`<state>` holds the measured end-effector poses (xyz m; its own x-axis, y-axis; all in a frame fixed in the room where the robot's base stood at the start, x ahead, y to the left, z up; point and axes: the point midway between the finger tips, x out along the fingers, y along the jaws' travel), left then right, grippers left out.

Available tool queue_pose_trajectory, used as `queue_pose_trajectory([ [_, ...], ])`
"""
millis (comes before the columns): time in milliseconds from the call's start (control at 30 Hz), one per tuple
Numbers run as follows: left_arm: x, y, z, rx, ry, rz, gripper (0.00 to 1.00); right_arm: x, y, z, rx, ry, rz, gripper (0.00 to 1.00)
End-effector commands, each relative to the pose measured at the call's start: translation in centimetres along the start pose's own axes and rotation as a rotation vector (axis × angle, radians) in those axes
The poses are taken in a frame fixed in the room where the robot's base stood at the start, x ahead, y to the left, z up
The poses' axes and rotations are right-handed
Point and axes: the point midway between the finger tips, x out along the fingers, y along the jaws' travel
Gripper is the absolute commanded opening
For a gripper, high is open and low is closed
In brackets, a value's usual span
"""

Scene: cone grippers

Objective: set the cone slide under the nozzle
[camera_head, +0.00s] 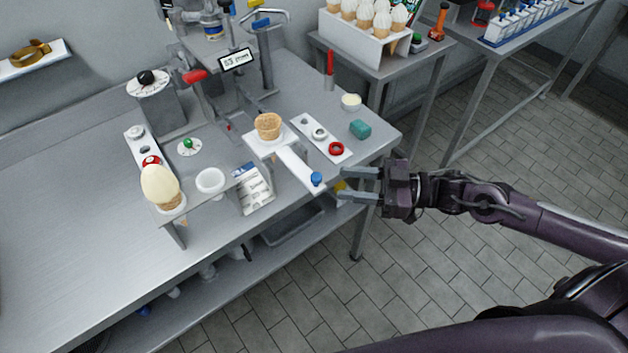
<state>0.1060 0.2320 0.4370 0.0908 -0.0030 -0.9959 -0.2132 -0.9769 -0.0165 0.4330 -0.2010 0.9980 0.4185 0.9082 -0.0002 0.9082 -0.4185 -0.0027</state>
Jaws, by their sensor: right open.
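The cone slide (297,168) is a white bar with a square plate at its back end and a blue knob (316,179) at its front end. An empty wafer cone (268,122) stands upright on the plate. The slide sticks out toward the table's front right edge, apart from the dispensing machine (212,30) behind it. I cannot make out the nozzle tip clearly. My right gripper (341,184) is open and empty, its fingers pointing left, just right of the blue knob. I cannot tell whether they touch it. My left gripper is not in view.
A filled cone (161,186) stands in a holder beside a white ring (210,181). A printed packet (254,188) lies left of the slide. The table's left is clear.

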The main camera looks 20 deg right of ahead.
Motion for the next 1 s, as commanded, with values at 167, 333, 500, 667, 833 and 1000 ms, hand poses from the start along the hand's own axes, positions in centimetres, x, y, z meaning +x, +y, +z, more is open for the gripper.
queue_pose_trajectory([
  [167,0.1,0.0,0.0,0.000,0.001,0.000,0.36,2.1,0.2,-0.2,-0.004,0.006,0.002,0.41],
  [333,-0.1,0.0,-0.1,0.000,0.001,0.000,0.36,4.5,0.2,-0.2,-0.004,0.005,0.004,0.41],
  [500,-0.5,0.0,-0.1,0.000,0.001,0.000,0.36,6.5,0.2,-0.2,-0.004,0.003,0.005,0.41],
  [667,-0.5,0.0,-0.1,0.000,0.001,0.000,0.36,7.3,0.2,-0.1,-0.004,0.001,0.005,0.41],
  [833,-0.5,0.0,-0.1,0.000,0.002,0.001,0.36,7.4,0.2,0.0,-0.004,-0.001,0.005,0.41],
  [1000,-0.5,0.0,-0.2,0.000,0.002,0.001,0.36,7.3,0.2,0.0,-0.004,-0.001,0.005,0.31],
])
